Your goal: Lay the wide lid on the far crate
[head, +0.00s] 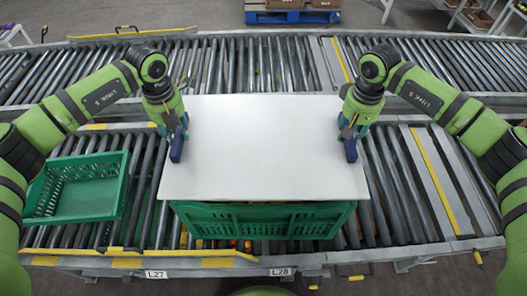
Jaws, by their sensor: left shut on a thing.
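The wide lid (264,140) is a flat white panel in the middle of the head view, roughly level. My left gripper (178,140) is shut on its left edge, and my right gripper (350,142) is shut on its right edge. A green crate (265,222) stands under the lid on the near conveyor; its front wall shows below the lid's front edge. The lid hides the crate's top and inside, and I cannot tell whether lid and crate touch.
An open, empty-looking green crate (80,188) sits on the rollers at the left. The near conveyor (395,190) has bare rollers at the right. A second roller conveyor (255,65) runs behind. A blue pallet (292,17) lies at the back.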

